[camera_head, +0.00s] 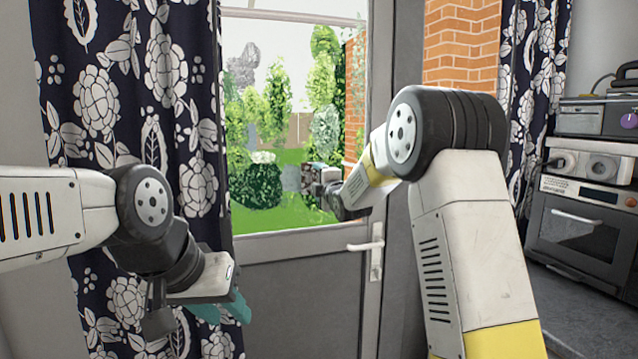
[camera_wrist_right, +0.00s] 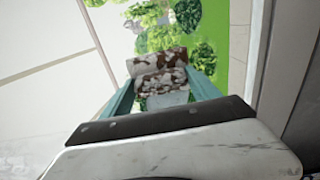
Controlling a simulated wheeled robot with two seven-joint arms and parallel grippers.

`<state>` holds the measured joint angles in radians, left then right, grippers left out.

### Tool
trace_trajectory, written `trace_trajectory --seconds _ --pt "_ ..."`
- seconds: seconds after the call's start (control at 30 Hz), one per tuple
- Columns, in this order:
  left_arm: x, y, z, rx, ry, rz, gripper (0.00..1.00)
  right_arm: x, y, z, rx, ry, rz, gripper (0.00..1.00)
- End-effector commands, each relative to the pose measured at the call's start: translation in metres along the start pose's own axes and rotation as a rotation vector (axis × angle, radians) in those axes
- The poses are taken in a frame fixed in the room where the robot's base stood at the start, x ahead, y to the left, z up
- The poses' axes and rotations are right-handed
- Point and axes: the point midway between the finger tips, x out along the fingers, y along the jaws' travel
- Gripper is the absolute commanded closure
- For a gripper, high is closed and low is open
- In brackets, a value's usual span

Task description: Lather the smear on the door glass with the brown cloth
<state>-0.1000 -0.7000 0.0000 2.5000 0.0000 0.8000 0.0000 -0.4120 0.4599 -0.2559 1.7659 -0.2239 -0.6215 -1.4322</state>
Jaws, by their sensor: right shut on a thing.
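The brown cloth (camera_wrist_right: 158,84) sits between the teal fingers of my right gripper (camera_wrist_right: 160,88) in the right wrist view, bunched and mottled with white patches. In the head view my right gripper (camera_head: 322,186) is stretched out in front of the door glass (camera_head: 275,215), shut on the cloth. I cannot tell whether the cloth touches the glass. I cannot make out the smear on the glass. My left gripper (camera_head: 222,310) hangs low at the left, in front of the curtain, with its teal fingers partly hidden by its own body.
The grey door has a lever handle (camera_head: 366,245) below my right arm. A patterned curtain (camera_head: 180,130) hangs at the left and another (camera_head: 535,70) at the right. An oven (camera_head: 585,232) with appliances on top stands at the right.

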Motion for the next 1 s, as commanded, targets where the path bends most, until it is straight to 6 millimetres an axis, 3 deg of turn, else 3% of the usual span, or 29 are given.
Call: trace_trajectory --seconds 1.0 --pt "0.0000 0.0000 0.0000 0.000 0.000 0.000 0.64 0.0079 0.0003 0.0001 0.000 0.000 0.001 0.75"
